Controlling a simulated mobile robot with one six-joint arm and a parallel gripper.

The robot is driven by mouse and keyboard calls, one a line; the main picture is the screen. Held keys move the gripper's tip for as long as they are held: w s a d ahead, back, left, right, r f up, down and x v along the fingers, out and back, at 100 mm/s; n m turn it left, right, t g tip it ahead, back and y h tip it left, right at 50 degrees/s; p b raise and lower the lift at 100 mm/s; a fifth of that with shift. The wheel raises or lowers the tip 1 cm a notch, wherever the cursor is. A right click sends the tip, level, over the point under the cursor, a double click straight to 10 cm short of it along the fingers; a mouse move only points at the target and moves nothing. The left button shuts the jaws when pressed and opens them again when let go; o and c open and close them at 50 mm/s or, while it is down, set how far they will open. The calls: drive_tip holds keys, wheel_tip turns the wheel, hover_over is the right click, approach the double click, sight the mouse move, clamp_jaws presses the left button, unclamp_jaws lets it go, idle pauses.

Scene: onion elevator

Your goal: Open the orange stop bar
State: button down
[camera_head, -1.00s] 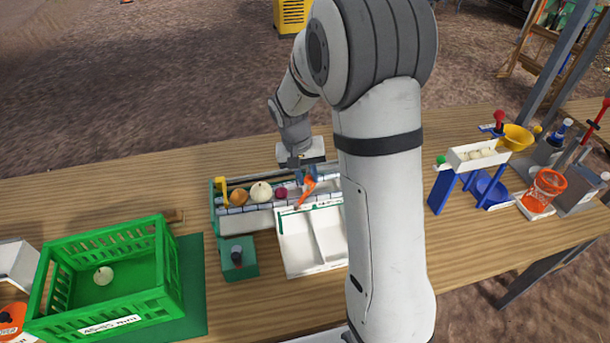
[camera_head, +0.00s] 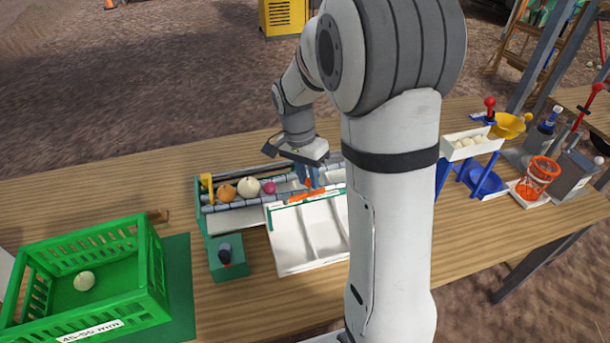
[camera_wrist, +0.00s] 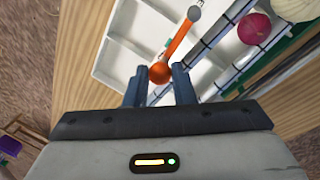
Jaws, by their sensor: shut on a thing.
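The orange stop bar (camera_head: 308,195) lies along the front edge of the roller conveyor (camera_head: 235,205), beside the white divided tray (camera_head: 295,245). In the wrist view the stop bar (camera_wrist: 178,42) runs from a grey pivot to an orange ball knob (camera_wrist: 160,73). My gripper (camera_head: 312,181) reaches down over the conveyor's front edge. Its blue fingers (camera_wrist: 160,84) are shut on the bar at the knob end, one on each side. An orange-brown onion (camera_head: 227,193), a pale onion (camera_head: 249,187) and a magenta onion (camera_head: 269,187) sit on the rollers left of the bar.
A green crate (camera_head: 150,270) with one pale onion stands at the left. A green box with a dark knob (camera_head: 226,255) is left of the tray. Blue stands with a white trough (camera_head: 470,141) are at the right. My arm hides part of the table.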

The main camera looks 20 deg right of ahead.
drive_tip(key=shift+s+m, duration=0.2)
drive_tip(key=shift+m, duration=0.2)
drive_tip(key=c, duration=1.2)
unclamp_jaws()
drive_tip(key=shift+c, duration=0.2)
wheel_tip(320, 180, up, 8)
drive_tip(key=w, duration=0.1)
drive_tip(key=shift+a+f+b, duration=0.15)
drive_tip(key=shift+a+b, duration=0.15)
drive_tip(key=shift+a, duration=0.1)
drive_tip(key=shift+w, duration=0.1)
